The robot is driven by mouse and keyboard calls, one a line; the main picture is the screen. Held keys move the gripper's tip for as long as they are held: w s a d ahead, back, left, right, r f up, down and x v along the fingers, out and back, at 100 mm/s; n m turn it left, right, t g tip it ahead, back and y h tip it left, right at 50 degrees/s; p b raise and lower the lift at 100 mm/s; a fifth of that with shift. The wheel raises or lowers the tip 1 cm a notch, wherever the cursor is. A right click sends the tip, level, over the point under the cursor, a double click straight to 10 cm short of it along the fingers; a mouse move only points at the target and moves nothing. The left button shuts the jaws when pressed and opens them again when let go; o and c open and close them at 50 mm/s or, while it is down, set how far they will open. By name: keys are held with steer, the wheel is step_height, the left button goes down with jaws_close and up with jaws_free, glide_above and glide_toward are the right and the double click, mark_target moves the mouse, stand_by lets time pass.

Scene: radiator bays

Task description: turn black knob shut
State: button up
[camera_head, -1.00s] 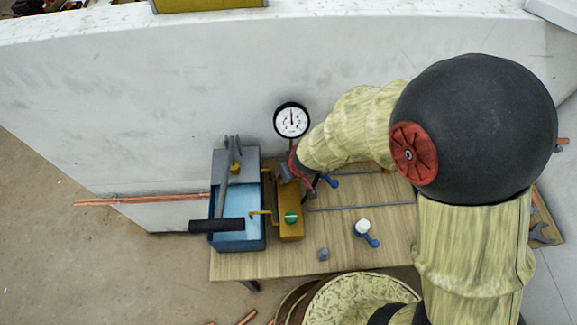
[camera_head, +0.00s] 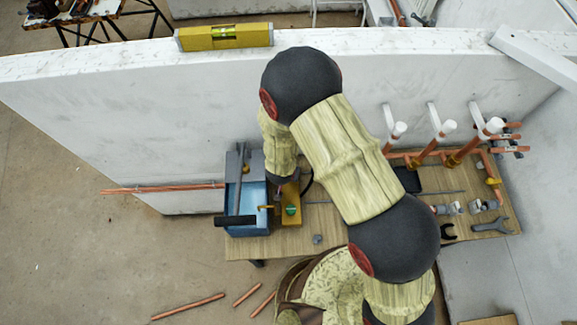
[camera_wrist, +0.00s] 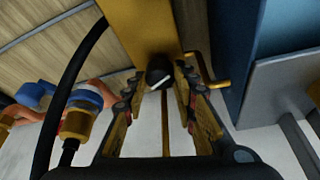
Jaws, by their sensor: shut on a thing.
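The black knob (camera_wrist: 157,71) has a white mark across its face. It sits on a yellow-brass block (camera_wrist: 137,28), which also shows in the head view (camera_head: 291,216). In the wrist view my gripper (camera_wrist: 161,76) has one finger on each side of the knob and is shut on it. In the head view my arm comes down over the block from above. It hides the knob there, along with most of the fingers.
In the wrist view a black hose (camera_wrist: 66,95) and a blue-handled valve (camera_wrist: 84,98) are beside the fingers. Copper pipes (camera_head: 430,150) and wrenches occupy the bench's right.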

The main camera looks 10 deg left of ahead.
steer(key=m+p, duration=0.1)
steer(key=p, duration=0.1)
steer(key=m+h+p, duration=0.1)
steer(key=m+p, duration=0.1)
steer(key=p, duration=0.1)
steer(key=shift+a+r+p, duration=0.1)
steer(key=shift+r+p, duration=0.2)
steer(key=m+p, duration=0.1)
steer(key=p, duration=0.1)
steer(key=m+h+p, duration=0.1)
steer(key=p, duration=0.1)
steer(key=shift+w+f+m+g, duration=0.1)
steer(key=shift+f+m+g, duration=0.1)
steer(key=shift+m+g, duration=0.1)
steer(key=shift+f, duration=0.1)
steer(key=o, duration=1.1)
steer(key=shift+o, duration=0.3)
steer(key=shift+a, duration=0.1)
steer(key=v, duration=1.2)
